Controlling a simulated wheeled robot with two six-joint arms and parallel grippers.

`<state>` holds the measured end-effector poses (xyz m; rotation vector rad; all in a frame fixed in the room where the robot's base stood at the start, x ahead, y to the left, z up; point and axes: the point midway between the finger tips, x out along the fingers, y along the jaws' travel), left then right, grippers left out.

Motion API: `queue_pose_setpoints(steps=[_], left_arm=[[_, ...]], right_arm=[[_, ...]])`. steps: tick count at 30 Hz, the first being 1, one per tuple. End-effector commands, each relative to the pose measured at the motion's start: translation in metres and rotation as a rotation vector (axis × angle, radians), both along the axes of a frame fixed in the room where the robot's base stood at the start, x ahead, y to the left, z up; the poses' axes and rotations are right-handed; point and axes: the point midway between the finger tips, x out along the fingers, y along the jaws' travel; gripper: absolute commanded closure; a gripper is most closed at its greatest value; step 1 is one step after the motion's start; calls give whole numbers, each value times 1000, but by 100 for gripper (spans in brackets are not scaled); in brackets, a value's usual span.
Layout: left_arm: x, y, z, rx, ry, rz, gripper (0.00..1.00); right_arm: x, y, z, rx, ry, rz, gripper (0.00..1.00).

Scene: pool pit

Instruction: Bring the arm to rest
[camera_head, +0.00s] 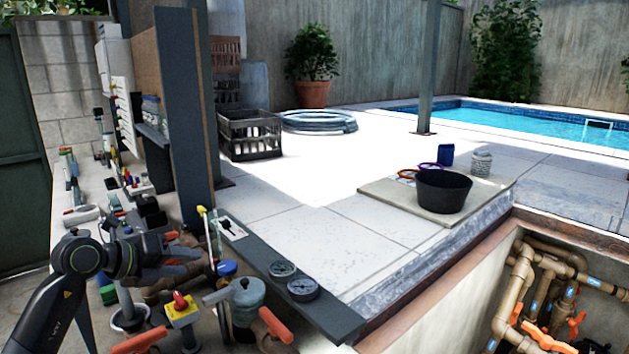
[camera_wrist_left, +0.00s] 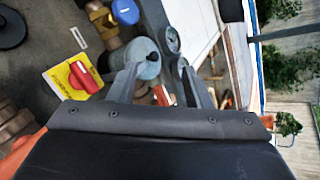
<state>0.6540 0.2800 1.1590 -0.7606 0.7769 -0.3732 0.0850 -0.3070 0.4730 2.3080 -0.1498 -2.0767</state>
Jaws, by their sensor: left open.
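My left arm (camera_head: 70,270) comes in from the lower left of the head view. Its gripper (camera_head: 195,260) is over the cluttered equipment area, pointing right. In the left wrist view the two fingers of the gripper (camera_wrist_left: 160,78) stand apart with nothing held between them. Behind the fingers are a grey-green round canister (camera_wrist_left: 140,55) and a dark ledge with gauges. I cannot tell whether the fingers touch anything. My right gripper is in neither view.
A yellow box with a red knob (camera_head: 182,311), the canister (camera_head: 247,298), orange-handled valves and two gauges (camera_head: 283,269) crowd the gripper. A dark post (camera_head: 182,110) rises behind. A black bucket (camera_head: 443,190) stands on a slab beside the pipe pit (camera_head: 540,290). The paving between is clear.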

Motion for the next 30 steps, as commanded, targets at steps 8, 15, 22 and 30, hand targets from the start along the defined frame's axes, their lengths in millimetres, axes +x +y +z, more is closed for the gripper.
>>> queue_pose_setpoints(steps=[8, 15, 22, 30], left_arm=[[-42, -58, 18, -534, -258, -61, 55], [-78, -35, 33, -1006, -389, 137, 55], [-111, 27, 4, -1383, -397, 528, 55], [-172, 89, -95, -1638, -217, 1156, 55]], right_arm=[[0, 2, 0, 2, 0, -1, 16], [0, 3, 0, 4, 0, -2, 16], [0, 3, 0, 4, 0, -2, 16], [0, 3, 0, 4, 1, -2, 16]])
